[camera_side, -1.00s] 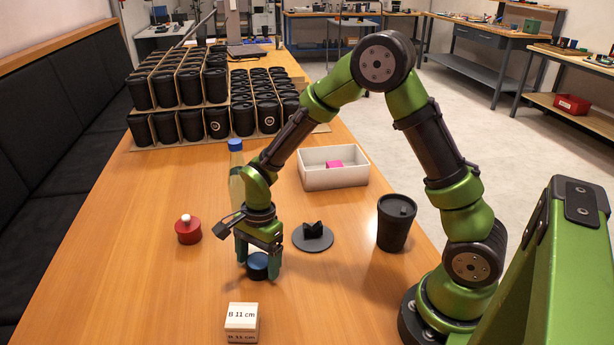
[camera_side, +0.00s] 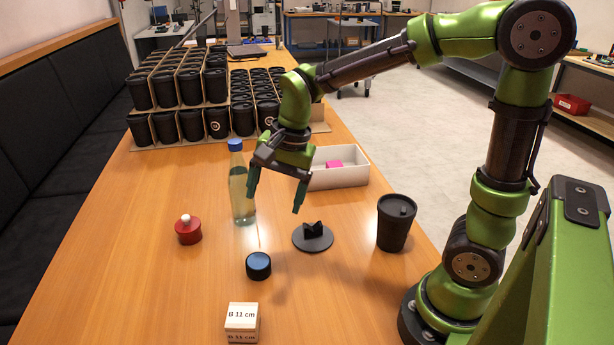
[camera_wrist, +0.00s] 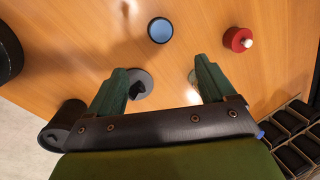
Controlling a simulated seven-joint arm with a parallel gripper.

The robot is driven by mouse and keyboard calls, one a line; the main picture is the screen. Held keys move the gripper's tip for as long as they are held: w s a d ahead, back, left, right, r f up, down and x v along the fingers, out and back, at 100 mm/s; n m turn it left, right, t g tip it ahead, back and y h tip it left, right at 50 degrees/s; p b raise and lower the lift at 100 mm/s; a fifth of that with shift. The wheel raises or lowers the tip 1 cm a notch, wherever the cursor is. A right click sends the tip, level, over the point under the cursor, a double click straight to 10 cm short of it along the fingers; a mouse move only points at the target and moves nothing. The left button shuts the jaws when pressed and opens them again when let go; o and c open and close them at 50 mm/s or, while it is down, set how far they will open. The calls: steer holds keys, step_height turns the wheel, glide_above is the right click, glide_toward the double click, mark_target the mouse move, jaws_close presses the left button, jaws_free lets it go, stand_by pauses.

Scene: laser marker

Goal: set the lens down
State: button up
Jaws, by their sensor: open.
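The lens (camera_side: 258,265), a short black cylinder with a bluish top face, stands flat on the wooden table in the side view. It also shows in the wrist view (camera_wrist: 160,30), apart from my fingers. My gripper (camera_side: 275,200) is open and empty, raised above the table behind the lens. In the wrist view its two green fingers (camera_wrist: 165,75) are spread wide with nothing between them but table and part of the stand beyond. A dark round stand with a black V-shaped holder (camera_side: 313,236) is on the table right of the lens; its holder is empty.
A red pot with a white knob (camera_side: 188,230) stands at left. A bottle with a blue cap (camera_side: 240,190) is behind. A black cup (camera_side: 396,224) and a white bin (camera_side: 340,178) with a pink block are right. A "B 11 cm" block (camera_side: 242,318) is in front.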

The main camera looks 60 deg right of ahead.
steer(key=s+d+r+n+t, duration=0.1)
steer(key=s+r+n+t, duration=0.4)
steer(key=s+n, duration=0.4)
steer(key=shift+s+d+r+n, duration=0.2)
steer(key=shift+s+r+n, duration=0.15)
steer(key=shift+s, duration=0.55)
